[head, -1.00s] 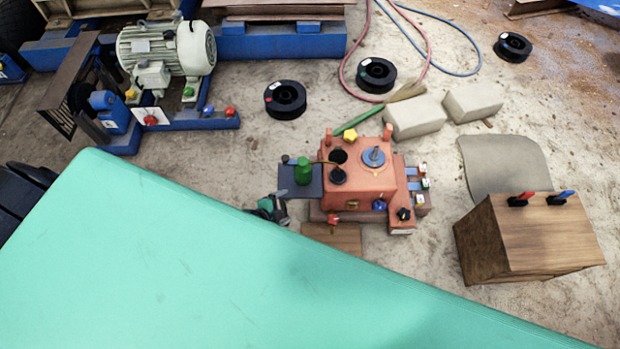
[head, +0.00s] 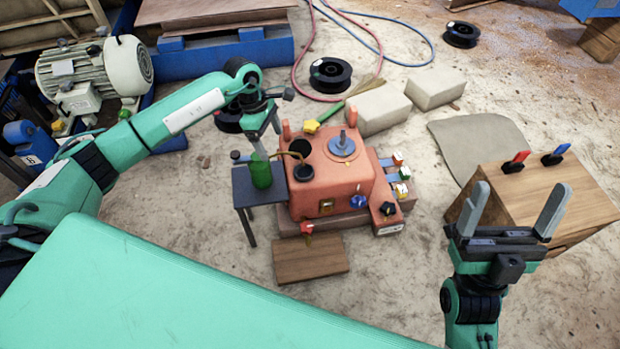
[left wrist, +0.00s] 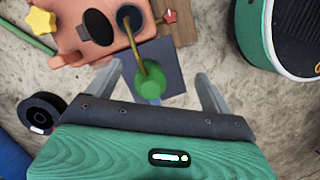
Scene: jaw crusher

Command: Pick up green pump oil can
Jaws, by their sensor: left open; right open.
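The green pump oil can (head: 261,172) stands upright on a small dark side shelf (head: 247,194) at the left of the orange machine (head: 325,180). A thin curved spout runs from its top toward the machine. My left gripper (head: 263,138) is open just above the can. In the left wrist view, the can (left wrist: 151,88) shows between the spread fingers of my left gripper (left wrist: 158,80), with no clear grip on it. My right gripper (head: 520,208) is open and empty at the right, in front of the wooden box.
A wooden box (head: 525,190) with red and blue handles stands at the right. Pale blocks (head: 378,108) and black spools (head: 330,74) lie behind the machine. A wooden board (head: 310,260) lies in front of it. Bare floor lies between machine and right gripper.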

